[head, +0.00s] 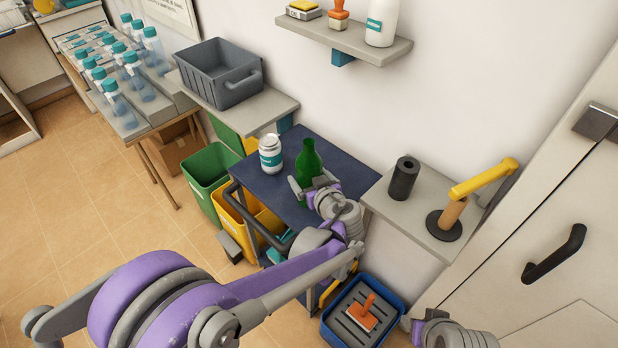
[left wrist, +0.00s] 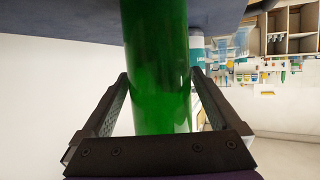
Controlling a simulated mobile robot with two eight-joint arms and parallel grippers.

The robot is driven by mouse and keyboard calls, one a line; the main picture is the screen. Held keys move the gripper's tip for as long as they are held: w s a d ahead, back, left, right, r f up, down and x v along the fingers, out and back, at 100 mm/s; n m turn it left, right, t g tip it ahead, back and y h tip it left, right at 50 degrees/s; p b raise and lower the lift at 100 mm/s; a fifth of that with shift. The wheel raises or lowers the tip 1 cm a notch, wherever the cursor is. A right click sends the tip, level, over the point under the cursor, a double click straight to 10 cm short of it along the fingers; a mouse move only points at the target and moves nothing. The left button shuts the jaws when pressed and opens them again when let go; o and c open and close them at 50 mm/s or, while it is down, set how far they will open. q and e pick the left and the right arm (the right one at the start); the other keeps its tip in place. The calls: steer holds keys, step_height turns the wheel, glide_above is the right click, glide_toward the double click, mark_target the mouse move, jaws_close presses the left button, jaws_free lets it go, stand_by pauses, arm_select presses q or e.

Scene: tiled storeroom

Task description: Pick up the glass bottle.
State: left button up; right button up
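The green glass bottle (head: 309,160) stands upright on the dark blue top of a cart (head: 335,152). My left gripper (head: 314,184) is at the bottle, with one finger on each side of it. In the left wrist view the bottle (left wrist: 158,70) fills the space between the two fingers of the gripper (left wrist: 158,78). Narrow gaps show beside the bottle, so the fingers look open around it. The bottle's lower part is partly hidden by the gripper in the head view. Part of my right arm (head: 450,333) shows at the bottom right edge; its fingers cannot be made out.
A white jar (head: 270,153) stands left of the bottle on the cart. A black cylinder (head: 403,179) and a yellow-armed stand (head: 452,212) are on a side shelf. A wall shelf (head: 343,38) hangs above. Green (head: 205,170) and yellow bins stand left; a blue crate (head: 392,300) is below.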

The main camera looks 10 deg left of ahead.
arm_select(q)
steer(key=c, duration=1)
